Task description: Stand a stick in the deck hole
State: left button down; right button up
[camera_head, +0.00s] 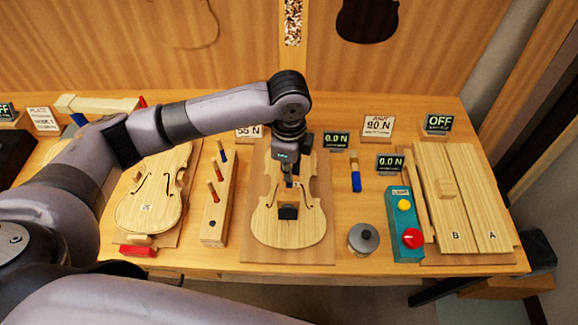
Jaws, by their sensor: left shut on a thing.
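A pale violin plate (265,228) with two f-holes lies on a brown board in the middle of the bench. A dark, square-looking patch (288,212) shows on the plate between the f-holes; I cannot tell whether it is the deck hole or something over it. My left gripper (290,183) points down over the upper middle of this plate. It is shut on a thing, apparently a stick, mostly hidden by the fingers. Several sticks with red or blue ends (213,191) stand in a wooden rack (214,229) left of the plate. My right gripper is not in view.
Another violin body (148,207) lies at left, with a red block (138,251) before it. Right of the plate are a grey lidded pot (363,238), a teal button box (403,225) and boards marked A and B (455,215). Small displays and signs line the back.

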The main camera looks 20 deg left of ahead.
pick_arm(q)
jog(key=shift+f+b, duration=0.6)
jog(key=shift+f, duration=1.35)
jog(key=shift+r, duration=0.1)
jog(key=shift+r+p, duration=1.15)
jog(key=shift+p, duration=0.3)
jog(key=shift+r, duration=3.35)
jog(key=shift+f+b, duration=0.8)
jog(key=shift+f, duration=2.15)
